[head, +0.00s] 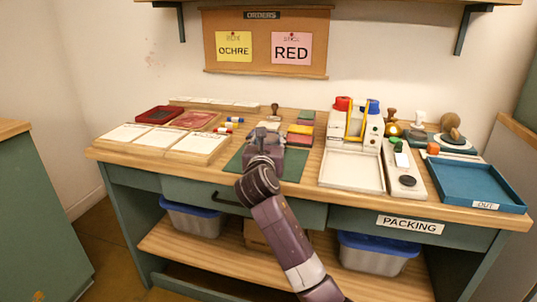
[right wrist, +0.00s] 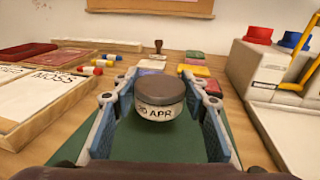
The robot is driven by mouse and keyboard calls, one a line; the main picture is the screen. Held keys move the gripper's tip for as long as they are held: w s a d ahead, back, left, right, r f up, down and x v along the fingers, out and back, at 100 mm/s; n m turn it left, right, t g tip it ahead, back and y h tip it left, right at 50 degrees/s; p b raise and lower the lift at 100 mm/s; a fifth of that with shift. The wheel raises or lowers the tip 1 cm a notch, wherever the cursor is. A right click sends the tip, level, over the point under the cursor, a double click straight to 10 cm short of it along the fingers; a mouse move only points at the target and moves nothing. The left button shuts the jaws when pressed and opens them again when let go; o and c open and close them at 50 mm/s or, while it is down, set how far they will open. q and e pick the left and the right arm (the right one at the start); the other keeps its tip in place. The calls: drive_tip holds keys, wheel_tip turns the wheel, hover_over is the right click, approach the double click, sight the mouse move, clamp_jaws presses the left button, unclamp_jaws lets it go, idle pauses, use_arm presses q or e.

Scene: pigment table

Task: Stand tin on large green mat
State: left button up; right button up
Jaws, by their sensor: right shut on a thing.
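The tin (right wrist: 160,96) is round, with a brown-grey lid and a pale label reading "APR". It sits upright between the fingers of my right gripper (right wrist: 160,85), which is shut on it. The large green mat (right wrist: 138,148) lies below the gripper; in the head view its right part (head: 295,166) shows beside my arm. The tin appears over the mat's far part, but I cannot tell whether it touches it. In the head view my right gripper (head: 267,133) hides the tin. My left gripper is not in view.
Coloured blocks (head: 300,130) and a small stamp (head: 275,109) stand behind the mat. Paper-topped boards (head: 195,146) lie to the left.

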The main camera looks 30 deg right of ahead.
wheel_tip(320, 180, down, 4)
drive_tip(key=shift+f+b, duration=0.1)
drive_tip(key=shift+b, duration=0.6)
drive_tip(key=o, duration=1.2)
